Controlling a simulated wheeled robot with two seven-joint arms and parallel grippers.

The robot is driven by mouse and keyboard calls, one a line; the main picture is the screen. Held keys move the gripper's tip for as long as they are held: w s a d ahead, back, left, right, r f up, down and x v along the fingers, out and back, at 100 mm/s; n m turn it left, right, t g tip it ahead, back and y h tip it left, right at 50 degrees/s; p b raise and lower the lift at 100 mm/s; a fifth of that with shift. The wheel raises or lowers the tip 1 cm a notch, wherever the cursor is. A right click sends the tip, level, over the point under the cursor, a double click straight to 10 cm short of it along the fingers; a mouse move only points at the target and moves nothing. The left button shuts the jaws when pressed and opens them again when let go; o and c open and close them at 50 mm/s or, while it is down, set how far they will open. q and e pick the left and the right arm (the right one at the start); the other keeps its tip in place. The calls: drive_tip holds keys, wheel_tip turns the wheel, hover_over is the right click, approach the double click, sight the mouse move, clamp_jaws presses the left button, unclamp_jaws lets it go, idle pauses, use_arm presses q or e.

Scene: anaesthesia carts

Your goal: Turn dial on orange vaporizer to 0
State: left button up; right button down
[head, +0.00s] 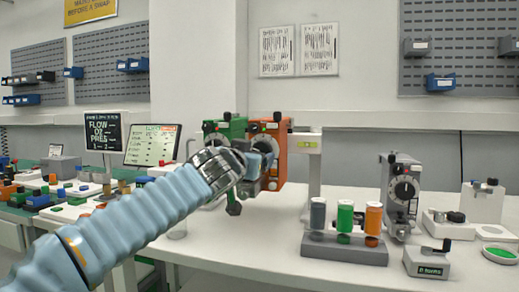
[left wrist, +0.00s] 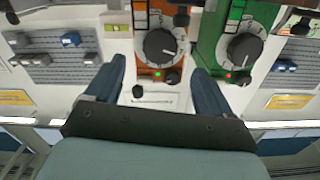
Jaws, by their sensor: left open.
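The dial's numbers are too small to read. The green vaporizer's dial (left wrist: 244,49) is beyond the right finger. My right gripper is not in view.
A grey vaporizer (head: 402,191) stands to the right on the bench. A rack (head: 343,249) with grey, green and orange bottles is before it. Two screens (head: 153,144) are left of the vaporizers. A small grey box (head: 428,262) sits near the front edge.

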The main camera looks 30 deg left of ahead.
sight(262, 151)
use_arm(q)
drive_tip(key=p+x, duration=0.1)
drive_tip(key=x, duration=0.5)
drive_tip(key=shift+w+a+p, duration=0.1)
drive_tip(key=shift+w+p, duration=0.2)
drive_tip(key=shift+w, duration=0.1)
drive_tip(key=shift+c, duration=0.4)
drive_tip(key=c, duration=1)
